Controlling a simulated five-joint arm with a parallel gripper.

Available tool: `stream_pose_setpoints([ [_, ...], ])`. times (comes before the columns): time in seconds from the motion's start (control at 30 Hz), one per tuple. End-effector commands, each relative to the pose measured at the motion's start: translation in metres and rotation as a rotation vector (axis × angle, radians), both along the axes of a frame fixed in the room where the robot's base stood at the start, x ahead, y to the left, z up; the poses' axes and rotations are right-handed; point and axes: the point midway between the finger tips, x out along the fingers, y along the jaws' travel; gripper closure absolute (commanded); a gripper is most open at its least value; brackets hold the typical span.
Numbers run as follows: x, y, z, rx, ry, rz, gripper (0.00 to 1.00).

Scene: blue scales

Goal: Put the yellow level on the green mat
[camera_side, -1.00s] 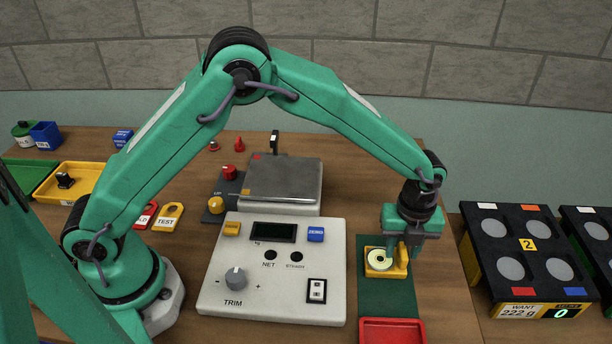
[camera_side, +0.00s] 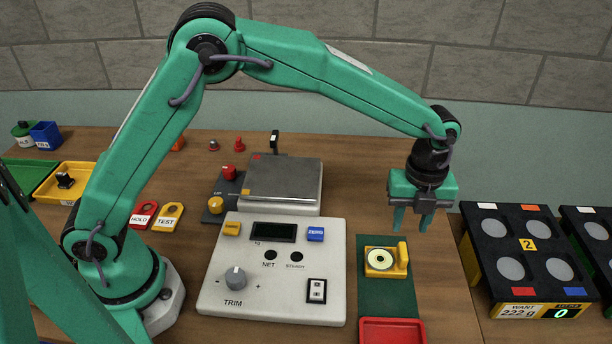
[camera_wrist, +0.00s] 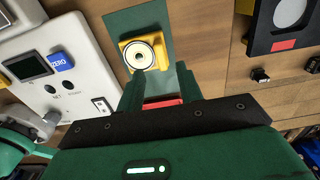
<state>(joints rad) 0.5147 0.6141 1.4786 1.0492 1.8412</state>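The yellow level (camera_side: 380,263), with a round pale bubble dial, rests on the green mat (camera_side: 388,296) in the side view. In the wrist view the level (camera_wrist: 132,49) lies on the mat (camera_wrist: 152,18) beyond the fingertips. My gripper (camera_side: 411,226) is open and empty, raised above and behind the level, apart from it. In the wrist view my gripper (camera_wrist: 158,82) shows its two fingers spread with nothing between them.
A red tray (camera_side: 392,331) sits at the mat's near end. A white scale console (camera_side: 215,290) stands left of the mat, with a metal weighing plate (camera_side: 284,178) behind it. A black rack (camera_side: 492,258) stands to the right. Bare wood lies behind the mat.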

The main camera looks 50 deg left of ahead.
Motion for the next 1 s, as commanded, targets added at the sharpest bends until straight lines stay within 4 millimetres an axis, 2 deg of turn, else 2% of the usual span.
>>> stream_pose_setpoints([
  [0.1, 0.000, 0.000, 0.018, -0.001, -0.002, 0.000, 0.64],
  [0.3, 0.000, 0.000, 0.036, -0.001, -0.001, 0.000, 0.64],
  [1.0, 0.000, 0.000, 0.041, 0.000, 0.000, 0.002, 0.64],
])
